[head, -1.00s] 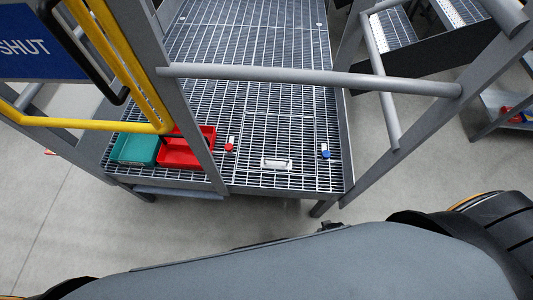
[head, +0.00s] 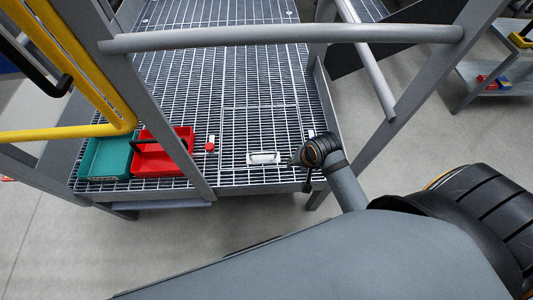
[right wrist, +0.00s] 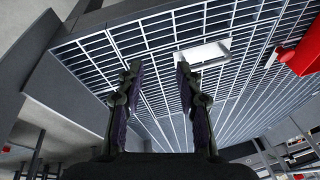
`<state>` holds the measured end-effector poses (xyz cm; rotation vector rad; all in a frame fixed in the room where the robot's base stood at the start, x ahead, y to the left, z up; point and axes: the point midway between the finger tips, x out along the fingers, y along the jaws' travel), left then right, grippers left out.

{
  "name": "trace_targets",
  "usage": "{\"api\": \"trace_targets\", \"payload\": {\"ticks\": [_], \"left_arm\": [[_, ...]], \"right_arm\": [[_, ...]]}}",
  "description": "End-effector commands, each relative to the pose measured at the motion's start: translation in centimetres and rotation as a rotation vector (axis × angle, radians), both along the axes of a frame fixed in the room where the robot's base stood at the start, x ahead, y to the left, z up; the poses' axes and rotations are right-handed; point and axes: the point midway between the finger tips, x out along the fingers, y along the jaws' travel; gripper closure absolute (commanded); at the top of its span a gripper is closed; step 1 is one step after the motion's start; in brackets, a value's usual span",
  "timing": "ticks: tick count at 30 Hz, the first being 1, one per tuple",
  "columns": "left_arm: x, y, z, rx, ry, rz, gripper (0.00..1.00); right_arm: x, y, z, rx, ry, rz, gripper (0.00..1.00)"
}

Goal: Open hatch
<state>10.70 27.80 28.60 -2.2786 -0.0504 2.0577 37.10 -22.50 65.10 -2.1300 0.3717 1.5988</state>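The hatch (head: 260,125) is a panel of the grating that lies flush in the catwalk floor. A pale recessed handle (head: 264,157) is at its near edge; it also shows in the right wrist view (right wrist: 204,53). A red knob (head: 210,146) with a white plate is left of the handle. The blue-knob latch on the right is hidden behind my right gripper (head: 294,160), which is just right of the handle. In the right wrist view my gripper's fingers (right wrist: 158,75) are apart and empty, with the handle beyond them. My left gripper is not in view.
A teal tray (head: 104,158) and a red tray (head: 159,150) stand on the grating at the left. A grey rail (head: 285,36) crosses above the hatch, with sloping posts either side. A yellow rail (head: 60,134) is at the left.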

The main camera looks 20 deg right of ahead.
Motion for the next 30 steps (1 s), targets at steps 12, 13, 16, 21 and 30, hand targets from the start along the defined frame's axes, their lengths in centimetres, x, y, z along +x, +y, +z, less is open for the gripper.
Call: {"api": "trace_targets", "payload": {"ticks": [12, 13, 16, 21, 30], "left_arm": [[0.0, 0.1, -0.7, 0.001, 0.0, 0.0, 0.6], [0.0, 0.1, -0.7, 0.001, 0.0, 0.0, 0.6], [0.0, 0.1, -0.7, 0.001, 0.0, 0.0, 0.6], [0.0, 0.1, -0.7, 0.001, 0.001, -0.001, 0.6], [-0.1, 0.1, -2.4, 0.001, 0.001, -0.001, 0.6]], "right_arm": [[8.4, 2.7, 1.1, 0.512, 0.18, -0.976, 0.64], [8.9, 2.8, 1.2, 0.536, 0.196, -1.03, 0.64], [9.8, 3.0, 1.3, 0.588, 0.235, -1.148, 0.64], [10.1, 3.1, 1.2, 0.608, 0.25, -1.192, 0.64], [11.3, 4.7, -3.4, 0.608, 0.252, -1.191, 0.64]]}}
